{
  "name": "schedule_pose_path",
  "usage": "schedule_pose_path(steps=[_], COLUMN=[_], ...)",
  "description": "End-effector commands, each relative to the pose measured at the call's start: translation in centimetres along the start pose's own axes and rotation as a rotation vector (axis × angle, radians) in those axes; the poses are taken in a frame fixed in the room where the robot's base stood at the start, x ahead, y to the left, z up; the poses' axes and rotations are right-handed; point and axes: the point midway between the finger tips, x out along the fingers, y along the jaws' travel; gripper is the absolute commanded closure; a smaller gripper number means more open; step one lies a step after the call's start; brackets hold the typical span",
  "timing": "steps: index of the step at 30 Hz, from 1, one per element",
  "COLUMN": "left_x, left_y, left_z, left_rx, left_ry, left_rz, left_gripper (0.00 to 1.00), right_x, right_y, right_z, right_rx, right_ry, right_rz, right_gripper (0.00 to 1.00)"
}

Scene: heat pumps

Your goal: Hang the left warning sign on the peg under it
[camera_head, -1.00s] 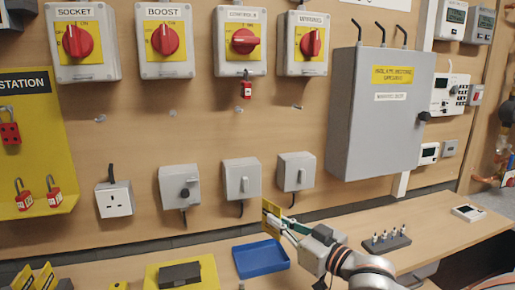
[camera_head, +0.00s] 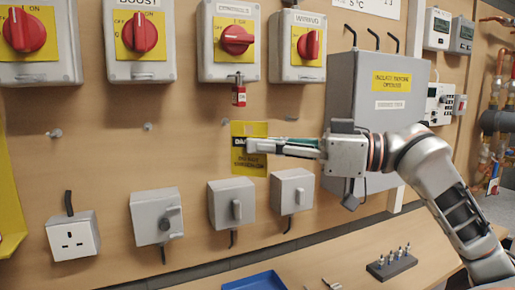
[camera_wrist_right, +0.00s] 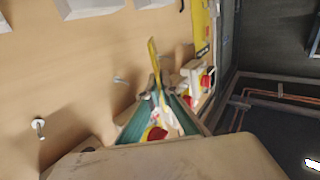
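A yellow warning sign (camera_head: 249,168) with dark lettering is held upright in front of the wooden wall board, below the third switch box. My right gripper (camera_head: 262,146) comes from the right and is shut on it, with its fingers across the sign's middle. In the right wrist view the sign (camera_wrist_right: 154,62) shows nearly edge-on between the green-sided fingers (camera_wrist_right: 160,108). A small peg (camera_head: 225,122) shows just left of the sign's top edge. I cannot tell whether sign and peg touch. My left gripper is not in view.
More pegs stand at left (camera_head: 147,127) and far left (camera_head: 56,132). A red padlock (camera_head: 239,96) hangs above the sign. Grey boxes (camera_head: 232,203) protrude below. A grey cabinet (camera_head: 345,80) stands behind my right arm. A blue tray (camera_head: 255,282) lies on the bench.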

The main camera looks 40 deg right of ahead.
Motion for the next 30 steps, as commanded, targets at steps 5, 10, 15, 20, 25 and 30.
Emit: schedule_pose_path(steps=[5, 10, 15, 20, 25, 30], left_x=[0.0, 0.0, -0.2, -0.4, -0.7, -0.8], left_y=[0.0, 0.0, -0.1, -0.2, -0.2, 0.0], left_z=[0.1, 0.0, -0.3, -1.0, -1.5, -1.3], left_rx=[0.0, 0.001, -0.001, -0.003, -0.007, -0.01], left_ry=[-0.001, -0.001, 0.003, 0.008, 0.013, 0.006], left_rz=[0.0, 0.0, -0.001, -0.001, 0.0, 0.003], left_gripper=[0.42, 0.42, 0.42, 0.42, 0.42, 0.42], right_x=[0.7, 1.7, 2.7, 3.6, 4.4, 4.9], right_y=[0.9, 2.1, 3.3, 4.4, 5.3, 5.9], right_z=[0.0, 0.0, -0.1, -0.3, -0.2, -0.1], right_rx=[0.002, 0.002, 0.001, 0.002, 0.002, 0.002], right_ry=[0.0, 0.0, 0.001, 0.002, 0.001, 0.001], right_rz=[0.001, 0.002, 0.001, 0.001, 0.001, 0.001], right_gripper=[1.0, 1.0, 1.0, 1.0, 1.0, 1.0])
